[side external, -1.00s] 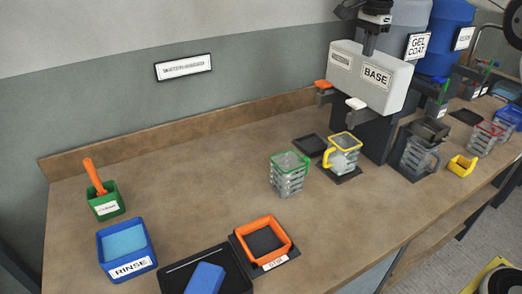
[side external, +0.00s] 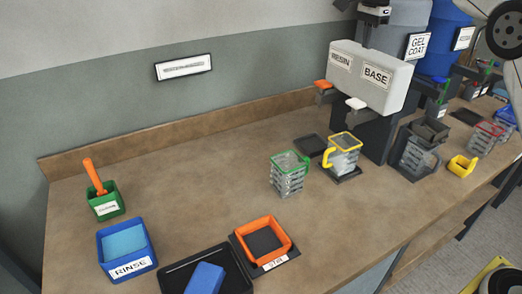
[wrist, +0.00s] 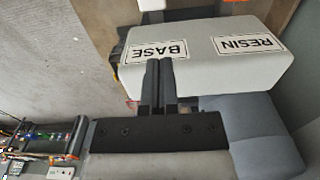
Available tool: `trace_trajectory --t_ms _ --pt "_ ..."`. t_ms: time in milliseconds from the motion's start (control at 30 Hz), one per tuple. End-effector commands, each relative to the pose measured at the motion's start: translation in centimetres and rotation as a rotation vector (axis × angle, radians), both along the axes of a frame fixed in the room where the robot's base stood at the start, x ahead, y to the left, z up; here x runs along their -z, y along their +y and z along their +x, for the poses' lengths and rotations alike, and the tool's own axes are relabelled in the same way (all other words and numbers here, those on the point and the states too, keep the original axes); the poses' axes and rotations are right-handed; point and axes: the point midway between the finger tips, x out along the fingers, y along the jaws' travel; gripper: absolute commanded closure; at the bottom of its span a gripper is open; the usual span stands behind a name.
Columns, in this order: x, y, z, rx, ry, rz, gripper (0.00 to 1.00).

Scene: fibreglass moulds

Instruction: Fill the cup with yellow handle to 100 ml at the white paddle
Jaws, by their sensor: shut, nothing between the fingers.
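The clear cup with yellow rim and handle (side external: 343,158) stands upright on a dark pad beneath the dispenser, its handle to the left. I cannot read its fill level. The white paddle (side external: 356,103) sticks out above it under the BASE label (side external: 376,77), and it also shows at the top edge of the wrist view (wrist: 153,5). My gripper (side external: 364,36) is above the dispenser box, away from the cup and paddle. In the wrist view its fingers (wrist: 158,82) are together and empty, in front of the white box.
An orange paddle (side external: 322,85) sits left of the white one. A green-rimmed cup (side external: 288,175) stands close left of the yellow cup. An orange tray (side external: 263,242), blue RINSE bin (side external: 127,250) and green holder (side external: 106,200) are farther left. The middle-left table is clear.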

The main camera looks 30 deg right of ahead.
Motion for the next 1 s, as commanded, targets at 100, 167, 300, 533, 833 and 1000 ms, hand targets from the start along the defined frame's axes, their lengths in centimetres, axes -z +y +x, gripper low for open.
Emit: trace_trajectory --t_ms 100,167,300,533,833,1000 --pt "0.4 0.0 0.0 0.000 -0.001 0.000 1.00" --pt "0.7 0.0 0.0 0.000 0.000 0.000 1.00" --pt "1.7 0.0 0.0 0.000 0.000 0.000 1.00" --pt "4.2 0.0 0.0 0.000 0.002 0.000 1.00" --pt "8.5 0.0 0.0 0.000 0.003 0.001 1.00" --pt "10.9 0.0 0.0 0.000 0.002 0.000 1.00"
